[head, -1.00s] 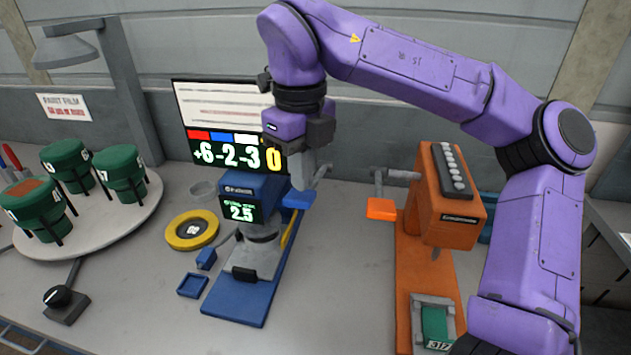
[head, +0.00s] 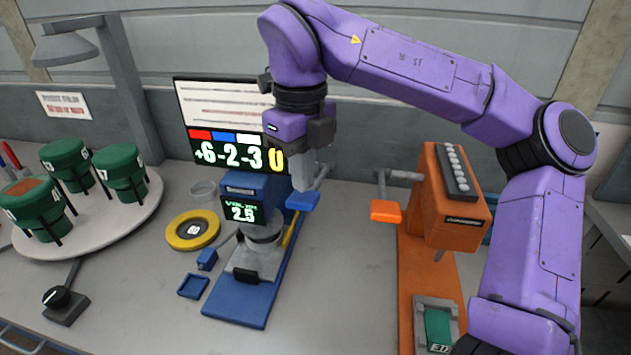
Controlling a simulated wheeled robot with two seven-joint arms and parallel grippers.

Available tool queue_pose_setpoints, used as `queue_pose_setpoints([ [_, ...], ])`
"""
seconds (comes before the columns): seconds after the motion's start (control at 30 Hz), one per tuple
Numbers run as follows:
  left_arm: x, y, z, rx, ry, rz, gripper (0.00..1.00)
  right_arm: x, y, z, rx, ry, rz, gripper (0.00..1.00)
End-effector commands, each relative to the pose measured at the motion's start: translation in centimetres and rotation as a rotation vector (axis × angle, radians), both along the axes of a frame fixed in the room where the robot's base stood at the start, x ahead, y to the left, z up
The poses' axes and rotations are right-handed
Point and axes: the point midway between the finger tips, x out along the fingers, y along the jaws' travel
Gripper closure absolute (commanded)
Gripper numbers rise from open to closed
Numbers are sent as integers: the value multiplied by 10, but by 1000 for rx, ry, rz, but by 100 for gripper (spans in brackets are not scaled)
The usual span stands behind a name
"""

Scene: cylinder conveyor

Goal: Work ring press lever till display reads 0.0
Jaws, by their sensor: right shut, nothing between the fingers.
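The blue ring press (head: 245,290) stands mid-table, with a grey ring part in its lower section. Its small display (head: 243,213) reads 2.5 in green. Its lever (head: 318,180) sticks out on the right side and ends in a blue handle (head: 301,201). My right gripper (head: 298,184) points down, shut and empty, at the lever just above the blue handle. I cannot tell whether it touches. The purple right arm reaches over from the right. My left gripper is out of view.
An orange press (head: 405,270) with its own orange-handled lever stands to the right. A board (head: 215,120) behind shows +6, -2, -3, 0. A round turntable (head: 110,222) with green cylinders is at left. A yellow ring (head: 176,238) lies beside the blue press.

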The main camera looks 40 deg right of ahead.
Motion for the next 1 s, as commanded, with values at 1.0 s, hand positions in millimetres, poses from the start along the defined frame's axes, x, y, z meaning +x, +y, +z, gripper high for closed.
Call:
queue_pose_setpoints([
  [1.0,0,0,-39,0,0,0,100,0,0,-46,-1,0,0,100],
])
